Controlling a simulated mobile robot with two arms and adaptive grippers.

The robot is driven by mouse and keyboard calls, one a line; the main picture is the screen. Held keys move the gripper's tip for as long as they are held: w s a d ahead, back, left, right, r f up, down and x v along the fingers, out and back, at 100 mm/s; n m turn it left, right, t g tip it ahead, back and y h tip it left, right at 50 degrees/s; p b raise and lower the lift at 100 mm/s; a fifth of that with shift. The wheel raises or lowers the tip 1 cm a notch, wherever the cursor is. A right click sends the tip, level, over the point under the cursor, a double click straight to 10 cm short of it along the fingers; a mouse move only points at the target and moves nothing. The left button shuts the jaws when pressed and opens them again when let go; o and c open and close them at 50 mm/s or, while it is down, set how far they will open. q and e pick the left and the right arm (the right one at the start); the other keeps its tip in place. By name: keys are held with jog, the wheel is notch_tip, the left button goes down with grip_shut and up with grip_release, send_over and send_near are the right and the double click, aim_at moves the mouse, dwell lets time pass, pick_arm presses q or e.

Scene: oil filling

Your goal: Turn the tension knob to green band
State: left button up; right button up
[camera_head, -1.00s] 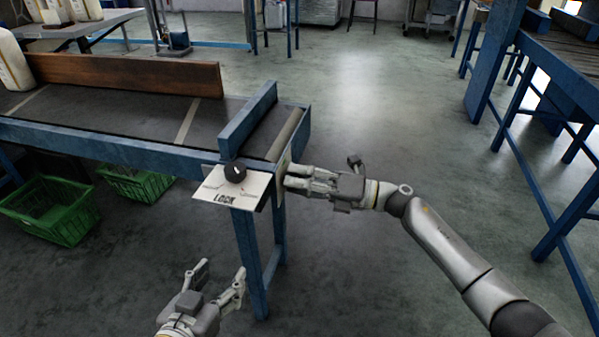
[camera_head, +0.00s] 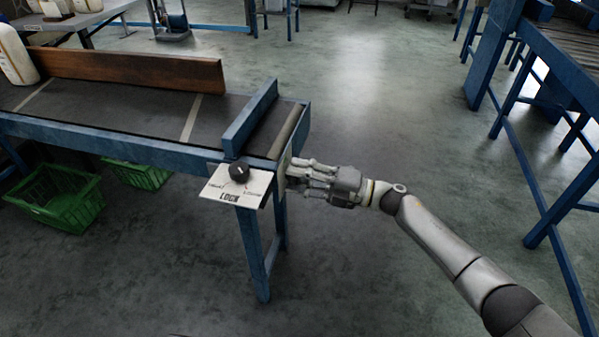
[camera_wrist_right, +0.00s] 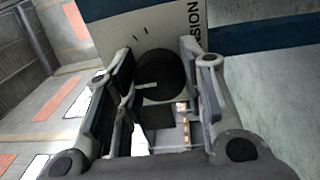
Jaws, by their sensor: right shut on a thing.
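The tension knob (camera_wrist_right: 160,75) is a round black knob with a white pointer line that points left in the right wrist view. It sits on a white panel (camera_wrist_right: 120,35) whose visible lettering ends in "SION". My right gripper (camera_wrist_right: 165,78) has its fingers on either side of the knob and is shut on it. In the head view my right gripper (camera_head: 297,173) is at the end face of the conveyor (camera_head: 150,155), where the tension knob is hidden. I cannot make out a green band. My left gripper is out of view.
A white plate (camera_head: 215,188) marked "LOCK" with another black knob (camera_head: 239,171) is fixed at the conveyor's corner. A wooden board (camera_head: 130,70) stands on the belt. Green crates (camera_head: 60,205) lie below. A blue frame (camera_head: 560,190) stands at right. The floor between is clear.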

jog(key=shift+m, duration=0.3)
jog(key=o, duration=1)
jog(key=shift+o, duration=0.2)
jog(key=r+v, duration=0.1)
jog(key=v, duration=1.1)
jog(key=shift+f, duration=0.45)
